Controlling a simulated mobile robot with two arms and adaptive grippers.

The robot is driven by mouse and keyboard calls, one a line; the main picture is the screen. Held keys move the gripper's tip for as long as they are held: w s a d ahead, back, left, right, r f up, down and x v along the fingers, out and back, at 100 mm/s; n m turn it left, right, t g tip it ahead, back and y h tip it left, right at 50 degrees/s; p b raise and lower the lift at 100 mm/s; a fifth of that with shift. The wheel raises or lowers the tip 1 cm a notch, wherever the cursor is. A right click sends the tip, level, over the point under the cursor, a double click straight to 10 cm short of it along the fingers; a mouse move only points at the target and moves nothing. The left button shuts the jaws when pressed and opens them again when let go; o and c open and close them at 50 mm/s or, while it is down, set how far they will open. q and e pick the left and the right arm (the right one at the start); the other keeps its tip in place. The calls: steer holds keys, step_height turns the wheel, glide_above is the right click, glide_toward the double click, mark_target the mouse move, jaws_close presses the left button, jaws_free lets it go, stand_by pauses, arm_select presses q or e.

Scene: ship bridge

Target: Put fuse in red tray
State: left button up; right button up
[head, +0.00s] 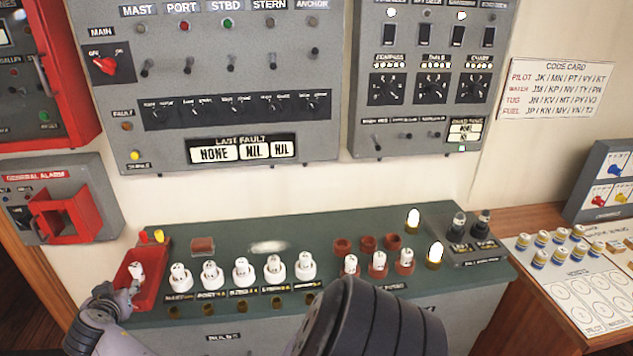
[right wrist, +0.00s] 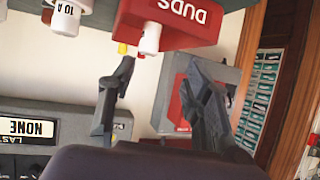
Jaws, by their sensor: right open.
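The red tray (head: 152,285) sits at the left end of the green console and shows upside down, with the word DUDS, in the right wrist view (right wrist: 200,28). A white fuse (head: 136,270) stands in the tray and rises above its rim; it also shows in the right wrist view (right wrist: 150,38). A yellow-tipped piece (head: 158,236) is at the tray's far end. My right gripper (head: 128,291) is open and empty, close to the tray's near end. In the right wrist view its fingers (right wrist: 160,75) are apart, with the fuse beyond them. My left gripper is not in view.
Several white fuses (head: 240,270) stand in a row on the console (head: 330,222), beside red sockets (head: 367,243), some empty. My arm covers the front middle. A red-framed alarm box (head: 62,215) is on the wall left of the tray. A spares board (head: 590,295) lies right.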

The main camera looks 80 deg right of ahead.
steer(key=s+a+f+n+t+y, duration=0.1)
steer(key=a+f+n+t+y, duration=0.2)
steer(key=a, duration=0.4)
steer(key=s+a+n+t+y, duration=0.2)
steer(key=a+n+t+y, duration=0.1)
steer(key=a+n, duration=0.3)
steer(key=s+a+f+n+g+y, duration=0.15)
steer(key=s+f, duration=0.25)
steer(key=f, duration=0.5)
steer(key=s+a+f+g, duration=0.2)
steer(key=s+f, duration=0.2)
steer(key=f, duration=0.5)
steer(key=s+a+f+g+y, duration=0.15)
steer(key=s+f, duration=0.25)
steer(key=f, duration=0.4)
steer(key=s+f+n+g, duration=0.1)
steer(key=s+f+g, duration=0.1)
steer(key=s+f, duration=0.7)
steer(key=s+f+n+g, duration=0.1)
steer(key=s+f+g, duration=0.1)
steer(key=s+f, duration=0.7)
steer(key=s+f+g, duration=0.2)
steer(key=s, duration=0.9)
steer(key=s+f+g, duration=0.1)
steer(key=s, duration=1)
steer(key=shift+d+f+g+y, duration=0.25)
steer(key=shift+f+g+y, duration=0.05)
steer(key=shift+f+g, duration=0.1)
